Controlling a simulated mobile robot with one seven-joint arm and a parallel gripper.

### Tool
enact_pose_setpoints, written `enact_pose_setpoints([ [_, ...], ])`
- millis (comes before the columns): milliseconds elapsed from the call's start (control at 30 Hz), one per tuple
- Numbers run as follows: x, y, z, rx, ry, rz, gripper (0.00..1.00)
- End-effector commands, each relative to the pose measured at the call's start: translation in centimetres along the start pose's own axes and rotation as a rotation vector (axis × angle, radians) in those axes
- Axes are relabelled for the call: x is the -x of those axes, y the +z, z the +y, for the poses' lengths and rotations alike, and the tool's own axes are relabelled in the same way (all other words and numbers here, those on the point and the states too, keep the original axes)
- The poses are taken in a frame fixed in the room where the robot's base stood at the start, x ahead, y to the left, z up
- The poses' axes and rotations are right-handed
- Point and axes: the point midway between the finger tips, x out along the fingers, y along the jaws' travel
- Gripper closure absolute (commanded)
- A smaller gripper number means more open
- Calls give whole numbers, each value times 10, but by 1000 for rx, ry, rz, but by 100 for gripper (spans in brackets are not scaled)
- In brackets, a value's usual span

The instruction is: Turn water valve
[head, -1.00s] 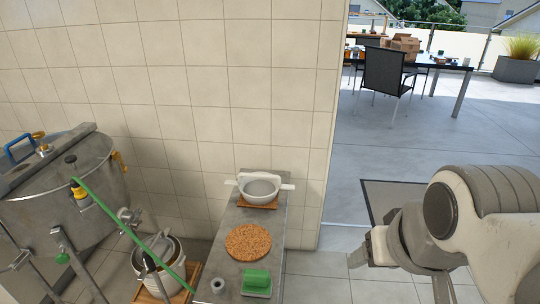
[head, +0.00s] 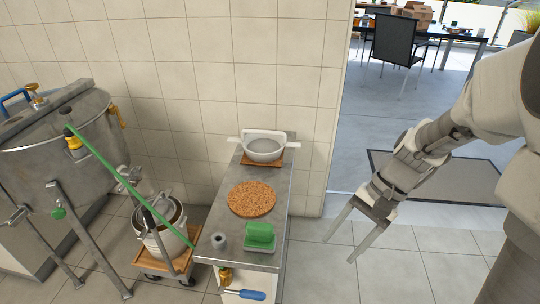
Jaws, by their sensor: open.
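A brass valve (head: 225,277) with a blue lever handle (head: 252,295) sits low on the front of the narrow metal counter (head: 216,243), near the bottom of the picture. The lever points to the right. My gripper (head: 338,251) is open and empty, right of the counter and apart from the valve. Its two fingers point down and to the left, over the tiled floor. The lower part of the valve's surroundings is cut off by the picture's edge.
A steel tank (head: 75,140) on legs stands at left, with a green hose (head: 120,180) running toward the counter. A pot (head: 165,240) sits on a wheeled wooden dolly. A round cork mat (head: 251,199), a green sponge (head: 260,236) and a strainer (head: 263,149) are on the counter.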

Motion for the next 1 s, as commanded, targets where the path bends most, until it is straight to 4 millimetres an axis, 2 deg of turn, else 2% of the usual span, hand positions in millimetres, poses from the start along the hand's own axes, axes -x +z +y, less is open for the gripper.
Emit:
enact_pose_setpoints([
  [33, -20, -12, 4, -42, -18, -48, 36],
  [500, -146, -89, 22, -420, -242, -448, 36],
  [1000, -288, -154, 48, -815, -543, -860, 36],
])
